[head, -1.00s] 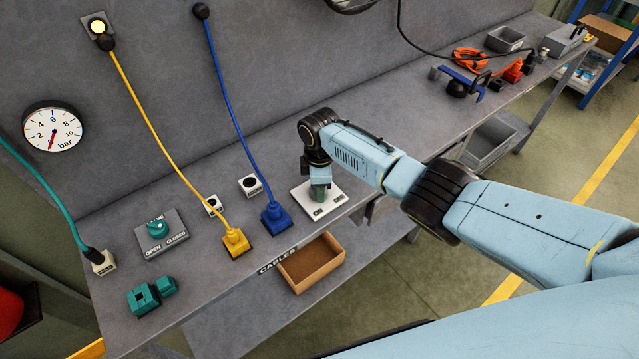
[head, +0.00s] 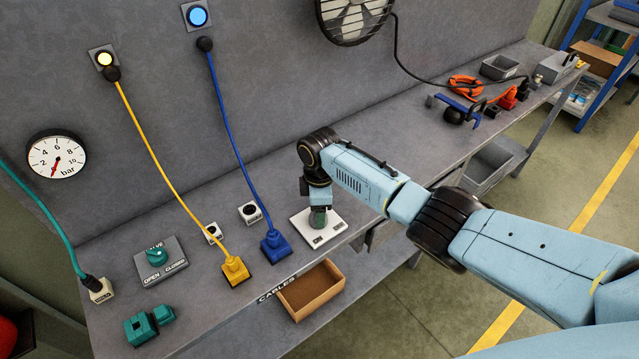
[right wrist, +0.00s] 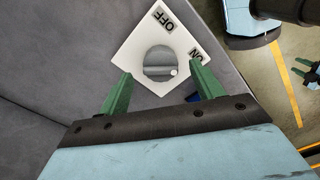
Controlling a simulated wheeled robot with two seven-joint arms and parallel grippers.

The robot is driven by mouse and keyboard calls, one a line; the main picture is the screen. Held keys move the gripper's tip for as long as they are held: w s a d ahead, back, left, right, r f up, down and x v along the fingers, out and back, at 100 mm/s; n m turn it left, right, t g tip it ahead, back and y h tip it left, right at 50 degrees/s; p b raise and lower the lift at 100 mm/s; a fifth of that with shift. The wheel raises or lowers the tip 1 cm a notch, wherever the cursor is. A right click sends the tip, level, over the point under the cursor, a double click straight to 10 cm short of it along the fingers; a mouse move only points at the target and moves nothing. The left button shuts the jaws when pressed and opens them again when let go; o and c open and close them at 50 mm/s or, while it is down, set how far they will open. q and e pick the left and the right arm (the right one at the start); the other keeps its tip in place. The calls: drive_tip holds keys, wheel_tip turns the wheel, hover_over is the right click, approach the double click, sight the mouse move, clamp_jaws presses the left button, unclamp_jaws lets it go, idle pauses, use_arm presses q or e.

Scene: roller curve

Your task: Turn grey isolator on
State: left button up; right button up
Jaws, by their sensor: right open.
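The grey isolator is a white plate (head: 328,236) on the bench, at the picture's middle. In the right wrist view it shows a round grey knob (right wrist: 157,64) with a raised bar and a small white dot at its lower right. The OFF label (right wrist: 164,17) is above the knob and the ON label (right wrist: 196,56) is to its right. My right gripper (right wrist: 160,66) is open, its green fingers on either side of the knob with gaps between. In the head view this gripper (head: 318,217) points down over the plate and hides the knob.
A blue plug (head: 275,245), a yellow plug (head: 235,270) and a teal valve (head: 157,256) stand left of the plate. A cardboard cable box (head: 312,290) sits at the bench front. Orange cable and tools (head: 465,88) lie far right. A blue lamp (head: 197,16) glows on the wall.

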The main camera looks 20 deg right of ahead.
wheel_tip(320, 180, up, 11)
idle(0.3)
drive_tip(key=shift+f, duration=0.15)
